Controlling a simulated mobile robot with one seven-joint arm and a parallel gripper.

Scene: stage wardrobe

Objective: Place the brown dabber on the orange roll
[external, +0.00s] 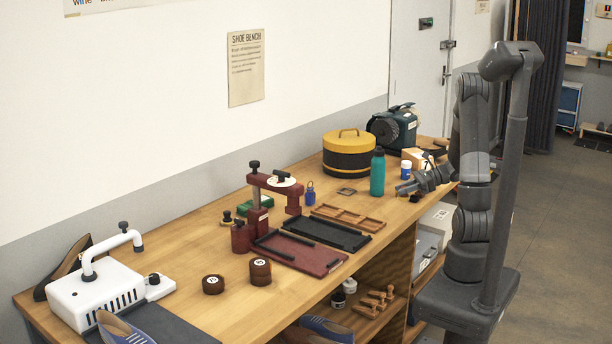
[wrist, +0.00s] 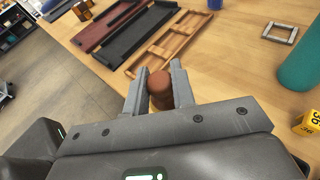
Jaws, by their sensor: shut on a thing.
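My gripper (wrist: 160,90) is shut on the brown dabber (wrist: 160,80), whose rounded reddish-brown top shows between the fingers. It is over the bench's right part, near the front edge. In the external view my gripper (external: 402,189) is at the right, beside the teal bottle; the dabber is too small to make out there. Two dark orange-brown rolls with white round labels stand on the bench, far to the left of my gripper: a lower roll (external: 213,285) and a taller roll (external: 260,272). I cannot tell which is the orange roll. Both tops look clear.
A wooden divided tray (external: 348,215), a black tray (external: 340,233) and a dark red tray (external: 320,262) lie between my gripper and the rolls. A red press (external: 293,200) stands behind them. The teal bottle (external: 377,173) and a yellow-sided box (wrist: 308,124) stand close by.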

